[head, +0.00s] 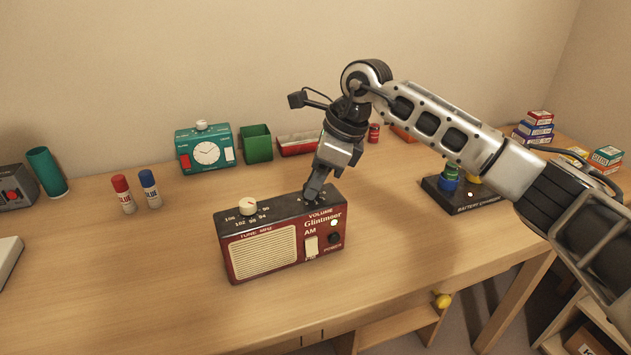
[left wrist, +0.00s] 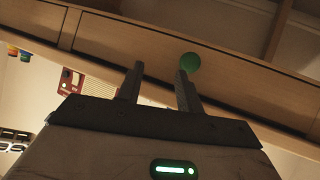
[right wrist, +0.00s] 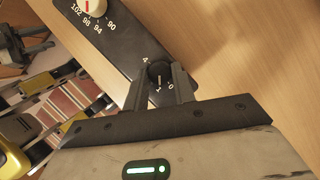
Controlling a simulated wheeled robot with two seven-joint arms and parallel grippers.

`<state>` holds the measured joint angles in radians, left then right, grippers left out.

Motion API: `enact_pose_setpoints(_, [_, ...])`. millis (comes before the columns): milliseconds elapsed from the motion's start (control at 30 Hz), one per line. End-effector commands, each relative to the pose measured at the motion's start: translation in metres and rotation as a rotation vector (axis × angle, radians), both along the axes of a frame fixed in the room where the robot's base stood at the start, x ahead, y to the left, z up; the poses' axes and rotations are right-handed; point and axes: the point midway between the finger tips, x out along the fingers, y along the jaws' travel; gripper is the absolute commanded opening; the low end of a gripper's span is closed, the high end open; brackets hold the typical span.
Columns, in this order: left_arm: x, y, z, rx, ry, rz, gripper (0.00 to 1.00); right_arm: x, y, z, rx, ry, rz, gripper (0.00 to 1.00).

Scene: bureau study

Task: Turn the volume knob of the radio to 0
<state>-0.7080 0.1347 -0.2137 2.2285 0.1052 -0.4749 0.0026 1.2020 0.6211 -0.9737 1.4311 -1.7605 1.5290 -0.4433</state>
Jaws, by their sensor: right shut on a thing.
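The red radio (head: 285,240) stands on the desk with a speaker grille in front and a dark top. My right gripper (head: 314,190) points down at the right end of its top, by the VOLUME label. In the right wrist view, my right gripper (right wrist: 158,88) is shut on the black volume knob (right wrist: 160,72), one finger on each side. A pale pointer line shows near the 1. My left gripper (left wrist: 158,88) is open and empty, away from the radio.
The cream tuning knob (head: 248,206) sits at the left end of the radio's top. A battery charger (head: 462,196) lies right. The desk's front is clear.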

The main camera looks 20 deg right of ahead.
Motion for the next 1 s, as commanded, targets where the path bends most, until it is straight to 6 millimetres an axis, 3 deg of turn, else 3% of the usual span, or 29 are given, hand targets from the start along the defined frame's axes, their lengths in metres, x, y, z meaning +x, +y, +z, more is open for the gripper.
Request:
enact_pose_setpoints(500, [0.0001, -0.0005, -0.0016, 0.001, -0.001, -0.003, 0.36, 0.0047, -0.0004, 0.002, 0.001, -0.003, 0.422, 0.03])
enact_pose_setpoints(1000, [0.0002, -0.0007, -0.0023, 0.002, 0.0, -0.003, 0.36, 0.0055, -0.0004, 0.0017, 0.0, -0.004, 0.569, 0.03])
